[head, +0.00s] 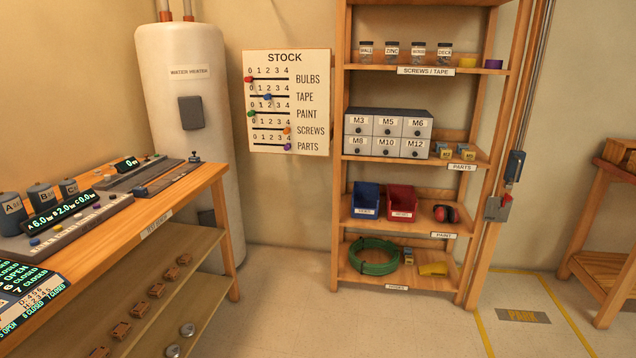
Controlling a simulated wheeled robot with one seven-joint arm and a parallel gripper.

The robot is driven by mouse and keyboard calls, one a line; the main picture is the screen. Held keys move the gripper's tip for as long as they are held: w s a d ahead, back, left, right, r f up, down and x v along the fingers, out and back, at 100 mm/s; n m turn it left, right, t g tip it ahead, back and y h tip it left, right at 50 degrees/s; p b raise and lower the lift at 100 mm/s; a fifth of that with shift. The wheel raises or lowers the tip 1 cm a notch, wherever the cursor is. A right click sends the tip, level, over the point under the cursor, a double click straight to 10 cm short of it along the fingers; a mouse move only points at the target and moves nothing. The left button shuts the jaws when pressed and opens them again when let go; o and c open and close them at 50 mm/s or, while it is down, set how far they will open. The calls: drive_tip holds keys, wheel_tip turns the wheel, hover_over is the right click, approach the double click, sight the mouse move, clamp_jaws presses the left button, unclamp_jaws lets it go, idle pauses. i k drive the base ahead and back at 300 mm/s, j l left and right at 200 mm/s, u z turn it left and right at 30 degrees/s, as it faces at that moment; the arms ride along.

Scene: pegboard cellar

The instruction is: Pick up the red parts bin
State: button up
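The red parts bin (401,201) stands on the second shelf from the bottom of the wooden rack, with a white label on its front. A blue bin (366,199) stands close to its left. Red and black ear muffs (446,213) lie to its right on the same shelf. The bin looks upright; whether it holds anything is hard to tell. My gripper is not in the head view.
The wooden rack (341,120) stands against the back wall. A wooden bench (195,187) with instruments fills the left side. A green hose coil (374,256) lies on the bottom shelf. The floor (350,325) before the rack is clear. Another wooden bench (603,259) stands at right.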

sight(401, 200)
drive_tip(key=i+j, duration=0.2)
drive_tip(key=i, duration=0.25)
drive_tip(key=i+j, duration=0.25)
drive_tip(key=i, duration=0.15)
drive_tip(key=i+j, duration=0.2)
drive_tip(key=i, duration=0.25)
drive_tip(key=i+j, duration=0.2)
drive_tip(key=i, duration=0.2)
drive_tip(key=i+l, duration=1.6)
drive_tip(key=i+j+u, duration=0.05)
drive_tip(key=i+j, duration=0.05)
